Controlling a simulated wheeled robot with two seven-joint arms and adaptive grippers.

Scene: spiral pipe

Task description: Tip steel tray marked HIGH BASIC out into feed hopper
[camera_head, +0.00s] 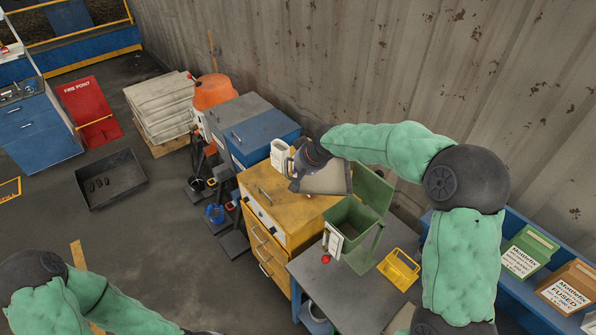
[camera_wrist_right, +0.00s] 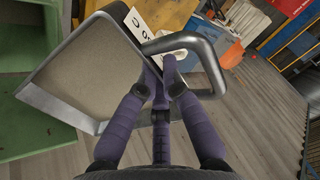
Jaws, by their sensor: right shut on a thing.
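My right gripper (camera_head: 296,174) is shut on the handle of a steel tray (camera_head: 325,179), which shows grey-beige loose material inside. In the right wrist view the purple fingers (camera_wrist_right: 160,72) close on the metal loop handle, and the tray (camera_wrist_right: 92,70) reaches up and left. A white label on it is partly covered and cannot be read in full. The tray is above the yellow cabinet, just left of the green feed hopper (camera_head: 350,219), whose lid stands open. The hopper's green also shows at the left of the right wrist view (camera_wrist_right: 35,125). My left gripper is out of view.
A yellow cabinet (camera_head: 262,210) holds a white jug (camera_head: 281,156). Mottlefix boxes (camera_head: 528,252) stand at right, and a corrugated wall is behind.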

